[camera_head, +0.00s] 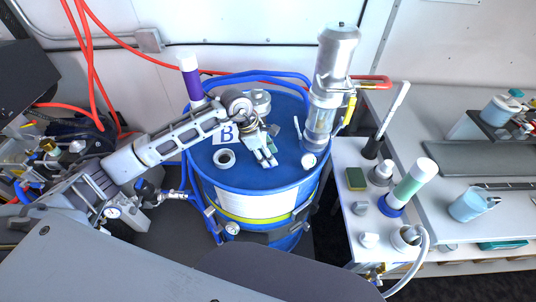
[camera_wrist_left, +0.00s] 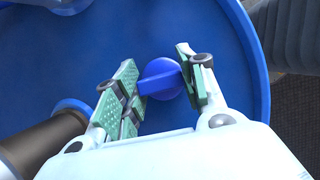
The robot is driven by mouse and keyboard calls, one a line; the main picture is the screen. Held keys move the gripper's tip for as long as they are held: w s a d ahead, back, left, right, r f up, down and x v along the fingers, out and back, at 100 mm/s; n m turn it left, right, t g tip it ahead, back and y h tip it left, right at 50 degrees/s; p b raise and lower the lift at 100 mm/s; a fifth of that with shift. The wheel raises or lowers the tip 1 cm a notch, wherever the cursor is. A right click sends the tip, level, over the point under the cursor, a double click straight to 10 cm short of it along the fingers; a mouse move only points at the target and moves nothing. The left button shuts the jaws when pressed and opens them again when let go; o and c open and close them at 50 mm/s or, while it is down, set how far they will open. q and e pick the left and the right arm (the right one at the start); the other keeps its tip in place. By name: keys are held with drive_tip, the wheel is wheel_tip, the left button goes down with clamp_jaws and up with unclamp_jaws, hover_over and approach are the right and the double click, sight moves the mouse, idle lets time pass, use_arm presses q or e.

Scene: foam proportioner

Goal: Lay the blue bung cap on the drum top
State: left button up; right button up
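The drum (camera_head: 270,178) is blue with a flat blue top and a white label on its side. My left gripper (camera_head: 266,158) reaches down over the drum top from the left. In the left wrist view, the blue bung cap (camera_wrist_left: 160,80) sits between the green-padded fingers of my left gripper (camera_wrist_left: 160,83). The pads appear to meet the cap on both sides. The drum top (camera_wrist_left: 215,30) lies behind it; whether the cap touches it cannot be told. The cap cannot be made out in the head view. My right gripper is not in view.
A clear cylinder with a metal head (camera_head: 325,90) stands on the drum's right. A purple tube (camera_head: 192,80) rises behind. A side table (camera_head: 345,225) holds fittings at right.

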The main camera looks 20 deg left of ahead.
use_arm(q)
drive_tip(key=o, duration=0.4)
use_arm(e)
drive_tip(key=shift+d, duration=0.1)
use_arm(q)
drive_tip(key=shift+r, duration=0.15)
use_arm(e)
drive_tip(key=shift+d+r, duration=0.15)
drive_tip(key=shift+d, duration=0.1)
use_arm(q)
drive_tip(key=shift+a+r, duration=0.1)
drive_tip(key=shift+r, duration=0.1)
drive_tip(key=b+v, duration=0.2)
drive_tip(key=v, duration=0.9)
drive_tip(key=shift+r, duration=0.3)
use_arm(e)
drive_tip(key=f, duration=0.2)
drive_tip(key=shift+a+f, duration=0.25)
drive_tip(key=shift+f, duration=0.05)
use_arm(q)
drive_tip(key=shift+s+a, duration=0.1)
drive_tip(key=shift+a, duration=0.05)
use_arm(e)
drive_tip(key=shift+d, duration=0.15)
